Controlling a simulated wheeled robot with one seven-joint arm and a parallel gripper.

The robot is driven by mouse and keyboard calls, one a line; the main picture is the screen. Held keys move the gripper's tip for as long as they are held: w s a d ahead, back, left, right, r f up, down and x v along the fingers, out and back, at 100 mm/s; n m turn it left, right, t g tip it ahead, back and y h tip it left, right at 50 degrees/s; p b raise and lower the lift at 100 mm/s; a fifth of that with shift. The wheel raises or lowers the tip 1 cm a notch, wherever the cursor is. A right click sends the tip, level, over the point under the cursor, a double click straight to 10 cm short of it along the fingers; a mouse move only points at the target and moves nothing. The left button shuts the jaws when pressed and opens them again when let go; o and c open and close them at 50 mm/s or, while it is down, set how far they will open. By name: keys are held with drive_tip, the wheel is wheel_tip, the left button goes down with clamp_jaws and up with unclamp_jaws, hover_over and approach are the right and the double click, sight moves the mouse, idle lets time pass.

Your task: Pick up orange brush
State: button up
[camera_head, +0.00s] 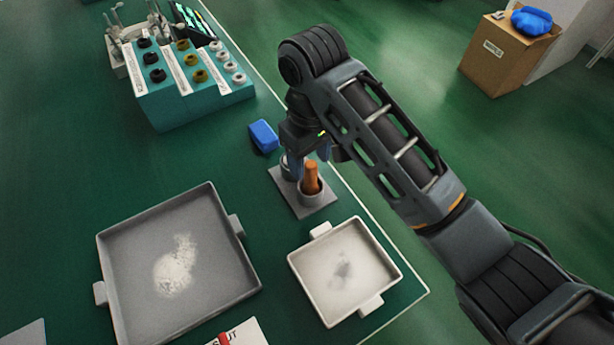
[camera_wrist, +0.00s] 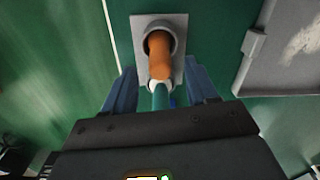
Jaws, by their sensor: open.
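The orange brush (camera_head: 311,178) stands handle up in a grey cup on a square grey holder plate (camera_head: 318,208). In the wrist view the orange handle (camera_wrist: 160,62) rises from the dark cup opening, and its bristles are hidden. My gripper (camera_head: 310,162) is open above the holder, partly covering its second cup (camera_head: 287,166). In the wrist view my gripper (camera_wrist: 162,78) has one blue finger on each side. A teal handle (camera_wrist: 160,97) shows between the fingers, nearer my palm than the orange one. I cannot tell whether a finger touches either handle.
A blue block (camera_head: 263,136) lies behind the holder. A large grey tray (camera_head: 110,265) and a smaller pale tray (camera_head: 312,285) hold powder in front. A teal rack (camera_head: 170,110) stands behind. A cardboard box (camera_head: 494,65) is beyond the table edge.

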sight(311, 178)
drive_tip(key=shift+s+d+f+p, duration=0.1)
drive_tip(key=shift+f+p, duration=0.15)
drive_tip(key=shift+f, duration=1.3)
drive_tip(key=shift+s+f+p, duration=0.1)
drive_tip(key=shift+f+p, duration=0.1)
drive_tip(key=shift+f, duration=1.3)
clamp_jaws()
